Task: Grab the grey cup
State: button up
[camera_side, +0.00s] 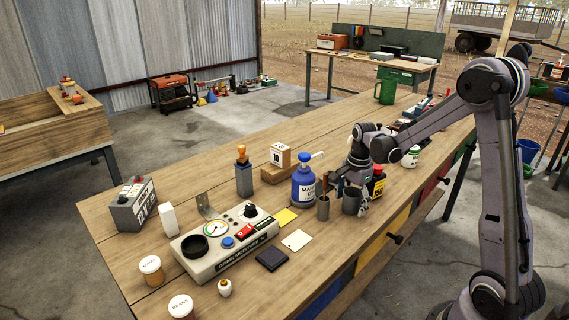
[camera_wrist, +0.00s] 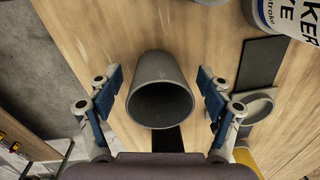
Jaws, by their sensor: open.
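The grey cup (camera_wrist: 160,62) is in the middle of the wrist view, its dark open mouth facing the camera. My gripper (camera_wrist: 160,84) is open, with one blue-padded finger on each side of the cup and a visible gap at both sides. In the side view the grey cup (camera_side: 351,202) stands near the front edge of the wooden bench, and my gripper (camera_side: 350,183) is around its upper part. The fingers partly hide it there.
A narrow holder (camera_side: 323,208) with a brown stick stands close left of the cup. The blue marker bottle (camera_side: 304,188) is behind it, and a dark bottle with a yellow label (camera_side: 376,183) is close right.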

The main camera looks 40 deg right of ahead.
jog(key=c, duration=1.1)
jog(key=shift+r, duration=0.1)
